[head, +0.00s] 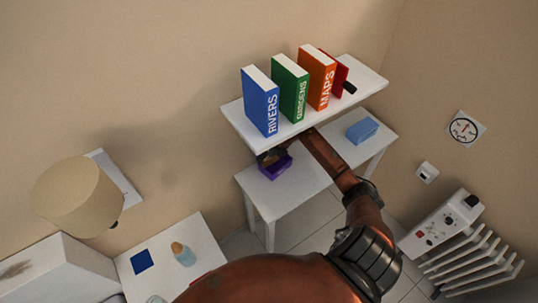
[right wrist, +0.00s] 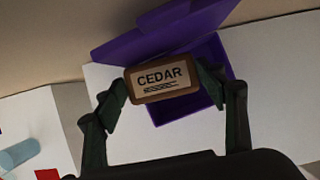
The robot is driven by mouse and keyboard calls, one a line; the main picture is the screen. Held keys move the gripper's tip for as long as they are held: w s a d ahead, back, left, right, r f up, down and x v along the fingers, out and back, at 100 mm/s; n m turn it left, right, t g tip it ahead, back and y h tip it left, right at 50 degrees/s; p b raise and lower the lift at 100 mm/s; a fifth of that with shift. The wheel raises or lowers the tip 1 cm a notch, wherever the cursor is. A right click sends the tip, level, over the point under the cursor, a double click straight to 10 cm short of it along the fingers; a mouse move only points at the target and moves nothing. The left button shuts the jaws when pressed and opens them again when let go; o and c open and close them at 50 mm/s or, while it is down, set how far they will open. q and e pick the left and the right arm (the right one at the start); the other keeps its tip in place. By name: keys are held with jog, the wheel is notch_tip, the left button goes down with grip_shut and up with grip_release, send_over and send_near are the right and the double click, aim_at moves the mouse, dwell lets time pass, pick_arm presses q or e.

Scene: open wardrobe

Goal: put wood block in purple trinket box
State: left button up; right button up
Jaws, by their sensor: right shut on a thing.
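The wood block (right wrist: 163,95), brown with a pale face reading CEDAR, is held between the two fingers of my right gripper (right wrist: 167,84) in the right wrist view. The purple trinket box (right wrist: 218,60) lies behind the block with its lid raised. The block covers part of the box opening, and I cannot tell its height over the box. In the head view the purple box (head: 276,169) sits on the lower white shelf, and my right gripper (head: 269,156) is close over it, partly hidden under the upper shelf. My left gripper is not in view.
The upper shelf (head: 238,115) holds blue, green, orange and red books and hangs above my right gripper. A blue box (head: 362,131) stands at the right of the lower shelf (head: 290,188). A white radiator (head: 440,225) is at the right, and a lamp (head: 78,197) at the left.

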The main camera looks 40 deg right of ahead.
jog(key=o, duration=1.3)
jog(key=shift+s, duration=0.1)
jog(key=shift+c, duration=0.2)
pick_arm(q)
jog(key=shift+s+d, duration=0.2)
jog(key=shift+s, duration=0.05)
